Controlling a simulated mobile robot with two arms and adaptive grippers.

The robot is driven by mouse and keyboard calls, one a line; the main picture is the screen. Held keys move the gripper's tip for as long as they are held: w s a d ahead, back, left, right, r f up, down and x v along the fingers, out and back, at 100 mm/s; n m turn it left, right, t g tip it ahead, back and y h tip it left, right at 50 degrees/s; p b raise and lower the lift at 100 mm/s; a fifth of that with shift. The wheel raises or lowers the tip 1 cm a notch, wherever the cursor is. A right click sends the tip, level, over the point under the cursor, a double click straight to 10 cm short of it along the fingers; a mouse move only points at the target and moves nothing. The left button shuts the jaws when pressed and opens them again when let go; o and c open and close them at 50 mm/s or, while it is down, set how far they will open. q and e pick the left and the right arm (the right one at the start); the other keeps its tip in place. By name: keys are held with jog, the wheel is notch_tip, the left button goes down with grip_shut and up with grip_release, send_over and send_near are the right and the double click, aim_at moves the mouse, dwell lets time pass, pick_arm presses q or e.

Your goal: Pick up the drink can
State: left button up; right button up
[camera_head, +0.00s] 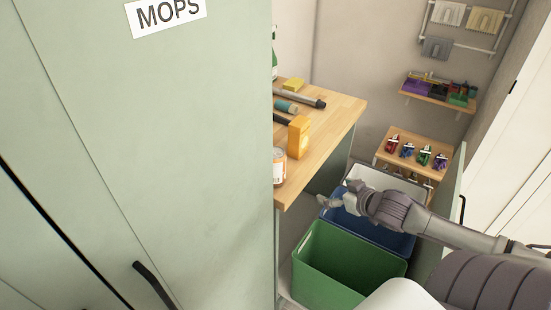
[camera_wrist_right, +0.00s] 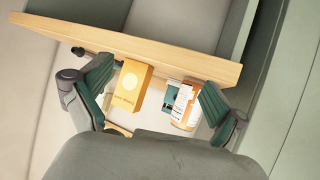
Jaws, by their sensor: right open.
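The drink can (camera_head: 279,166), orange and white, stands near the front edge of the wooden counter (camera_head: 335,125). The green door on the left cuts off part of it in the head view. In the right wrist view a white and orange can (camera_wrist_right: 185,106) shows near the right-hand finger. My right gripper (camera_head: 334,198) is open and empty, to the right of the can and apart from it, above the bins. Its open fingers also show in the right wrist view (camera_wrist_right: 156,86). My left gripper is not in view.
A yellow-orange box (camera_head: 299,136) stands just behind the can, and it also shows in the wrist view (camera_wrist_right: 131,86). Dark rod-like items (camera_head: 303,97) lie farther back. A large green door (camera_head: 150,150) marked MOPS blocks the left. Green (camera_head: 345,262) and blue (camera_head: 375,237) bins stand below.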

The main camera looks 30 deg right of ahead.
aim_at(275, 157)
jog(key=w+a+r+n+t+y, duration=0.1)
jog(key=w+a+r+n+y, duration=0.15)
jog(key=a+r, duration=0.65)
jog(key=shift+m+y, duration=0.25)
jog(key=shift+m, duration=0.2)
jog(key=w, duration=0.2)
jog(key=w+b, duration=0.1)
jog(key=w, duration=0.3)
jog(key=shift+d, duration=0.35)
jog(key=shift+x, duration=1.4)
jog(key=shift+w+a, duration=0.15)
jog(key=shift+w, duration=0.3)
jog(key=p+x, duration=0.1)
jog(key=x, duration=0.2)
jog(key=shift+w+a+p, duration=0.1)
jog(key=shift+w+p, duration=0.05)
jog(key=shift+p, duration=0.15)
jog(key=shift+w+a+f, duration=0.1)
jog(key=shift+w+f, duration=0.2)
jog(key=shift+w, duration=0.15)
jog(key=shift+s, duration=0.1)
jog(key=shift+c, duration=0.8)
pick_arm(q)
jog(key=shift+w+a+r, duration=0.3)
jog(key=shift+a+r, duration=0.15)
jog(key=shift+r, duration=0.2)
pick_arm(e)
jog(key=c, duration=1.4)
